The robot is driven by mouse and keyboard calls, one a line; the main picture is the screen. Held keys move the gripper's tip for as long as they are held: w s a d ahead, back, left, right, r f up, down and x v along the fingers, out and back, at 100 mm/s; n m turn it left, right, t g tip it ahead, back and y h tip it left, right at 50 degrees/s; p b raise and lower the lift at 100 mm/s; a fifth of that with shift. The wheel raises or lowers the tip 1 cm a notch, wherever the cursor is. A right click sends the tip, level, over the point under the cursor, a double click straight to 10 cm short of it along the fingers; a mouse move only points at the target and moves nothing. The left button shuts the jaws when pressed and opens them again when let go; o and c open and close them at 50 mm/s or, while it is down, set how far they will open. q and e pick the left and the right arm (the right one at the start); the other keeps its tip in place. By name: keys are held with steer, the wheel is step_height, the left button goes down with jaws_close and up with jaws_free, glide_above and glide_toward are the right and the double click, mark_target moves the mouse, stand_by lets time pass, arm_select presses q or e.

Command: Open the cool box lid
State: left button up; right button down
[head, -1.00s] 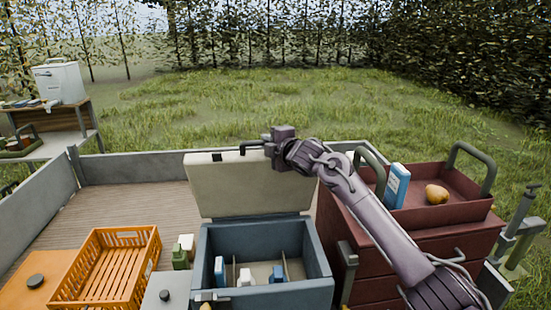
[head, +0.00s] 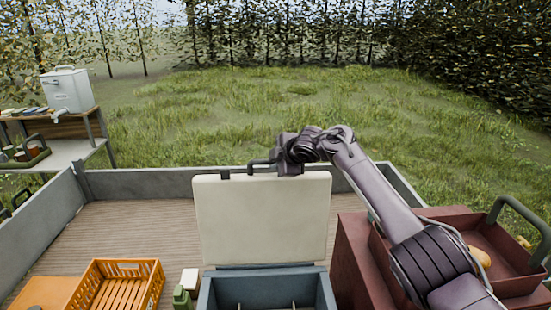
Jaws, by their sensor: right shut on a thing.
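The blue cool box (head: 208,291) stands on the trailer bed at the bottom middle of the head view. Its cream lid (head: 262,222) stands about upright at the box's back edge, with its inner face toward me. My right gripper (head: 268,165) is at the lid's top edge, shut on the lid's dark handle (head: 237,171). The fingertips are partly hidden behind the lid's edge. Only the back part of the box's open inside shows, with thin dividers; the rest is below the frame. My left gripper is not in view.
An orange crate (head: 154,287), a green bottle (head: 181,297) and a white carton (head: 190,278) are left of the box. A red tool chest (head: 352,250) with a pear (head: 481,257) in its tray stands on the right. Bare bed boards lie behind the crate.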

steer(key=shift+s+f, duration=0.25)
steer(key=shift+f, duration=0.25)
steer(key=c, duration=1.8)
jaws_free()
steer(key=o, duration=0.4)
steer(key=shift+w, duration=0.1)
steer(key=shift+o, duration=0.2)
steer(key=shift+d, duration=0.15)
steer(key=shift+s+d+r+b, duration=0.15)
steer(key=shift+s+r+b, duration=0.3)
steer(key=shift+s+b, duration=0.15)
steer(key=b+v, duration=0.2)
steer(key=v, duration=0.4)
steer(key=shift+r+b, duration=0.3)
steer(key=shift+r, duration=0.2)
